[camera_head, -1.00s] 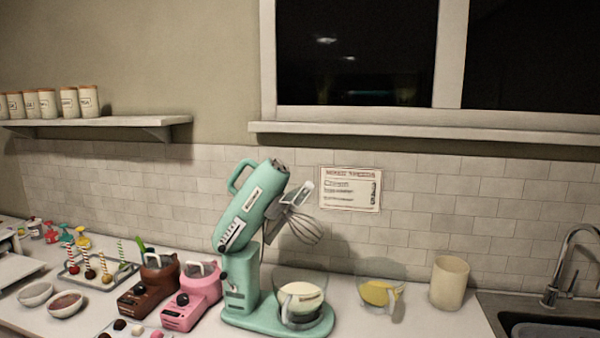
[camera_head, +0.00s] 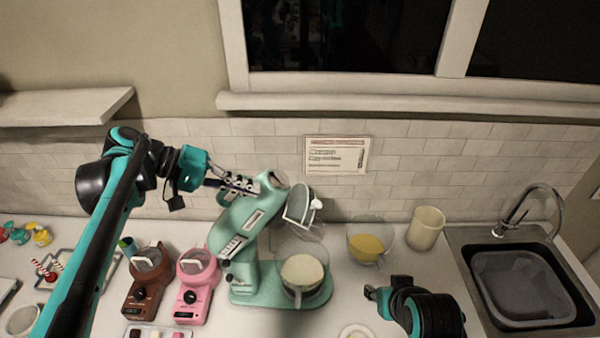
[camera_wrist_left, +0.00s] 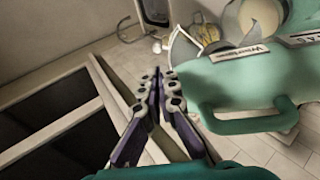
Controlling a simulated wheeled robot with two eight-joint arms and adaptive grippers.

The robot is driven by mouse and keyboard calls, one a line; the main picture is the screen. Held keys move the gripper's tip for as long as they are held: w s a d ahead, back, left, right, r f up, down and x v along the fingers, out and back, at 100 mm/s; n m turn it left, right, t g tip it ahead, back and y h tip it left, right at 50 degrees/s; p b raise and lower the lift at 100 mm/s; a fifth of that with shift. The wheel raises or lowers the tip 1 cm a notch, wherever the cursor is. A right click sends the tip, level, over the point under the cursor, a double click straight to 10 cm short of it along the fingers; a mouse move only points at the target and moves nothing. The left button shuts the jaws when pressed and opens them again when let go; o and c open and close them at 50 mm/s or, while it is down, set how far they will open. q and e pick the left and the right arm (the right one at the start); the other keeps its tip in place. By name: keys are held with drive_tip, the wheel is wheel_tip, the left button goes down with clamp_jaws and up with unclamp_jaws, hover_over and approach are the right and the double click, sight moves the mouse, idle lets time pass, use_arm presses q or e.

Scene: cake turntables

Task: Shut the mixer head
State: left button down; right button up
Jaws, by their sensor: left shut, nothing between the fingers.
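The teal stand mixer has its head (camera_head: 250,215) tilted up, with the whisk (camera_head: 312,230) hanging off its raised front. The mixer base (camera_head: 268,290) stands on the counter and holds a clear bowl (camera_head: 303,272) with pale contents.
A brown machine (camera_head: 147,280) and a pink one (camera_head: 195,287) stand left of the mixer. A clear bowl with yellow contents (camera_head: 368,247), a cream canister (camera_head: 426,228) and a sink (camera_head: 525,285) are to the right. A wall shelf (camera_head: 65,107) is at upper left.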

use_arm(q)
drive_tip(key=p+x, duration=0.1)
drive_tip(key=x, duration=1.2)
drive_tip(key=shift+d, duration=0.4)
